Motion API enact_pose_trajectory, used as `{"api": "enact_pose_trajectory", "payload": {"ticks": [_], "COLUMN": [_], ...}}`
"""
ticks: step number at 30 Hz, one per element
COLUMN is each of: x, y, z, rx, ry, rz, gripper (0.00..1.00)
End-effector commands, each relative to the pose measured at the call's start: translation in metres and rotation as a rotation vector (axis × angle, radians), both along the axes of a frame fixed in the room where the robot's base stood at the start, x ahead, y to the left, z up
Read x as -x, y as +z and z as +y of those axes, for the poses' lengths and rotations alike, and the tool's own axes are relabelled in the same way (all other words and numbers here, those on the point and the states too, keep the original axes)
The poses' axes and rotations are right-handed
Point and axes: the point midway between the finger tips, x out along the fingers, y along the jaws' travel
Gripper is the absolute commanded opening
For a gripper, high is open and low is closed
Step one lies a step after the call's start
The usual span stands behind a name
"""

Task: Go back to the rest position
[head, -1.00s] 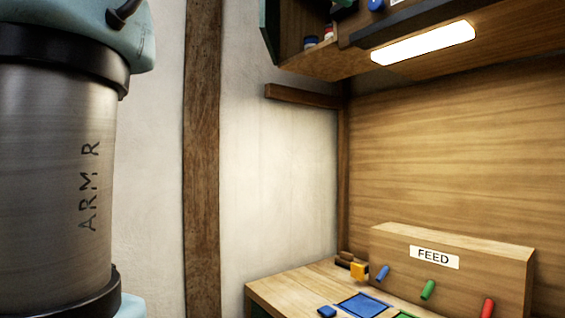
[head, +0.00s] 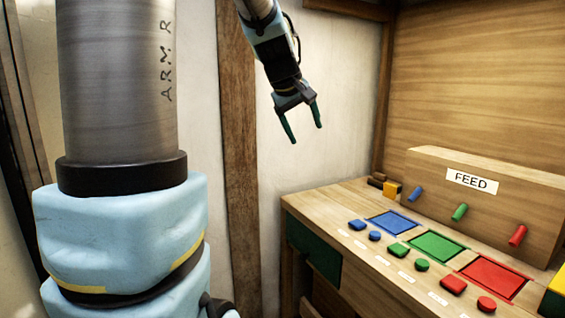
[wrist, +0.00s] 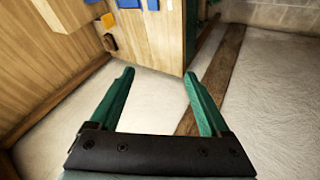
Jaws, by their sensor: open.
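My gripper (head: 302,126) hangs in the air in the head view, left of the wooden bench (head: 345,189) and higher than its top. Its two green fingers are spread apart and point down. Nothing is between them. In the wrist view my gripper (wrist: 157,85) is also open and empty, with the pale wall and a brown timber post (wrist: 215,80) beyond the fingers. My arm's upper part fills the left of the head view.
The bench carries blue (head: 391,222), green (head: 437,247) and red (head: 494,279) panels with small coloured pieces beside them. A wooden box marked FEED (head: 472,181) with coloured pegs stands behind.

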Motion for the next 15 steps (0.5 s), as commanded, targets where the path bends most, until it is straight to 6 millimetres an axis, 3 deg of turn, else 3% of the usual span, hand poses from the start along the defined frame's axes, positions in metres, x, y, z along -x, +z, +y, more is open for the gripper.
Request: {"api": "enact_pose_trajectory", "payload": {"ticks": [1, 6, 10, 15], "x": [0.014, 0.073, 0.124, 0.17], "y": [-0.035, -0.131, -0.184, -0.22], "z": [0.016, 0.064, 0.093, 0.114], "rx": [-0.065, -0.271, -0.383, -0.458], "ry": [-0.024, -0.157, -0.274, -0.384], "rz": [0.039, 0.157, 0.239, 0.306], "gripper": [0.81, 0.81, 0.81, 0.81]}}
